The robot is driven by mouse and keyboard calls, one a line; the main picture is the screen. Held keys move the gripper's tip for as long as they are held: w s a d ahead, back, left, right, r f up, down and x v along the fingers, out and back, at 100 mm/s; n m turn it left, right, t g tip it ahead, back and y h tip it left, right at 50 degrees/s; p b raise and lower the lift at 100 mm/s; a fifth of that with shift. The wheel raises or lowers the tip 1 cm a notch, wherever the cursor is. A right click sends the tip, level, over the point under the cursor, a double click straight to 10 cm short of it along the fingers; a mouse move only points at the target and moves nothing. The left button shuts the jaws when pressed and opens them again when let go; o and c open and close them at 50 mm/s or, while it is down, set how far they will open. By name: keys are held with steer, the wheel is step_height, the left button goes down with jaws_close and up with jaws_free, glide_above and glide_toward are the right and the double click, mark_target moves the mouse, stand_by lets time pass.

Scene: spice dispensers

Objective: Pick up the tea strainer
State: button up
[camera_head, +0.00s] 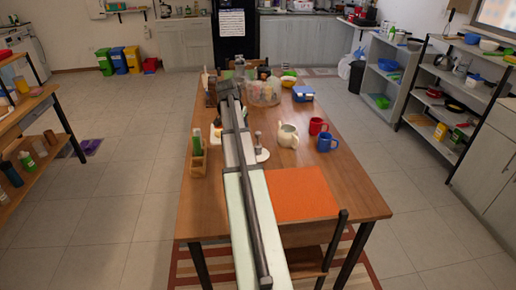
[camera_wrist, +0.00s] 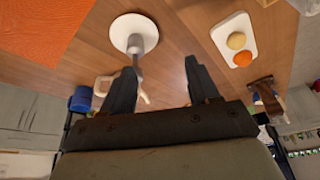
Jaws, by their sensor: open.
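I cannot make out the tea strainer for certain. A grey upright piece (camera_wrist: 136,46) stands on a white round saucer (camera_wrist: 123,22) in the wrist view, and it may be the strainer. In the head view, a slim upright piece (camera_head: 258,142) stands on a white saucer (camera_head: 264,156) just right of my arm. My gripper (camera_wrist: 160,68) is open, with nothing between its fingers. Its left finger appears close to the grey piece; I cannot tell whether they touch. In the head view my arm reaches over the table and hides part of it.
A cream teapot (camera_head: 288,135), a red mug (camera_head: 317,126) and a blue mug (camera_head: 326,142) stand to the right. A white tray (camera_wrist: 222,36) holds yellow and orange round things. A wooden holder (camera_head: 198,162) stands left. An orange mat (camera_head: 302,193) covers the near table.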

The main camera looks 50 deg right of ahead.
steer(key=m, duration=0.1)
glide_toward(259, 138)
steer(key=w+r, duration=0.2)
steer(key=shift+g, duration=0.3)
steer(key=x, duration=0.8)
steer(key=shift+s+f, duration=0.15)
steer(key=shift+f, duration=0.15)
steer(key=shift+d+x, duration=0.2)
steer(key=shift+x, duration=2.4)
steer(key=shift+r+h, duration=0.1)
steer(key=shift+h, duration=0.2)
steer(key=c, duration=1.1)
steer(key=shift+r, duration=0.1)
step_height(259, 138, up, 10)
steer(key=shift+f, duration=0.1)
